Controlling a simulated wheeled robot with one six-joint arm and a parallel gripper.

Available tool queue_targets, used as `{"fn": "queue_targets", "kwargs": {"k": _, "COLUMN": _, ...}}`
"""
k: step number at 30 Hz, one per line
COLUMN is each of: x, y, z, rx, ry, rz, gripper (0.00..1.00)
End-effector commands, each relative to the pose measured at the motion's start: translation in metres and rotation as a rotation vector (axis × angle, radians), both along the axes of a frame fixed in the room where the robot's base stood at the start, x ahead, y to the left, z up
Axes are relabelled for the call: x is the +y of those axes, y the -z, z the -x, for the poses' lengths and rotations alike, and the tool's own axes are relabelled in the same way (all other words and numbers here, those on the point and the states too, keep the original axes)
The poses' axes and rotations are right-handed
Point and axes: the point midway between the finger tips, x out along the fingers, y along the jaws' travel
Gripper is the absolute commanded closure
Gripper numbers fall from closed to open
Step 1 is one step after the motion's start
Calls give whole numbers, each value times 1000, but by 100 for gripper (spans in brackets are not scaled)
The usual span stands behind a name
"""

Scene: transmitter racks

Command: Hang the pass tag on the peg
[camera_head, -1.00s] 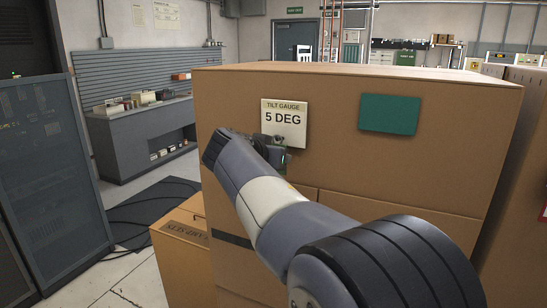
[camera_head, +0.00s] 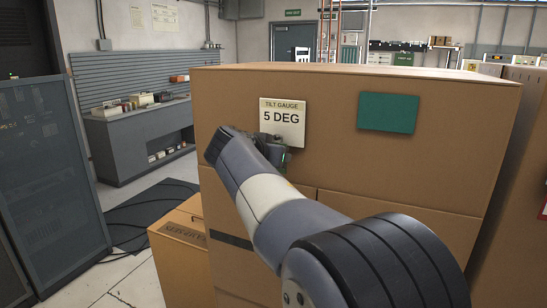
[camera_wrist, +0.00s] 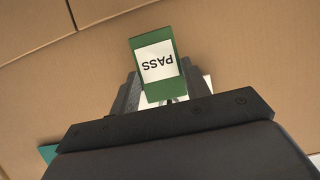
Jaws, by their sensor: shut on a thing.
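The pass tag is a green plate with a white label reading PASS (camera_wrist: 158,62), upside down in the wrist view. My gripper (camera_wrist: 160,88) is shut on it, with a dark finger on each side of its lower part. In the head view my gripper (camera_head: 279,150) is just below the TILT GAUGE 5 DEG sign (camera_head: 282,123) on the carton front, partly hidden by my arm. Only a little green of the tag shows there. I cannot make out the peg in either view.
The large brown carton stack (camera_head: 340,170) fills the middle, with a blank green panel (camera_head: 387,112) at its upper right. A smaller carton (camera_head: 181,250) stands at lower left. A dark rack (camera_head: 45,170) is at far left, and a grey bench (camera_head: 140,145) stands behind.

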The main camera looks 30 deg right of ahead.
Motion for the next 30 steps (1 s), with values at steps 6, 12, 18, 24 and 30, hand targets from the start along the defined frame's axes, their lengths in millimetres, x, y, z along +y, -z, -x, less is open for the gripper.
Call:
{"fn": "queue_targets", "kwargs": {"k": 6, "x": -1, "y": 1, "z": 0, "rx": 0, "ry": 0, "rz": 0, "gripper": 77}}
{"fn": "queue_targets", "kwargs": {"k": 12, "x": -1, "y": 1, "z": 0, "rx": 0, "ry": 0, "rz": 0, "gripper": 55}}
{"fn": "queue_targets", "kwargs": {"k": 18, "x": -1, "y": 1, "z": 0, "rx": 0, "ry": 0, "rz": 0, "gripper": 38}}
{"fn": "queue_targets", "kwargs": {"k": 24, "x": -1, "y": 1, "z": 0, "rx": 0, "ry": 0, "rz": 0, "gripper": 30}}
{"fn": "queue_targets", "kwargs": {"k": 30, "x": 2, "y": 0, "z": 2, "rx": -1, "ry": -1, "rz": 1, "gripper": 30}}
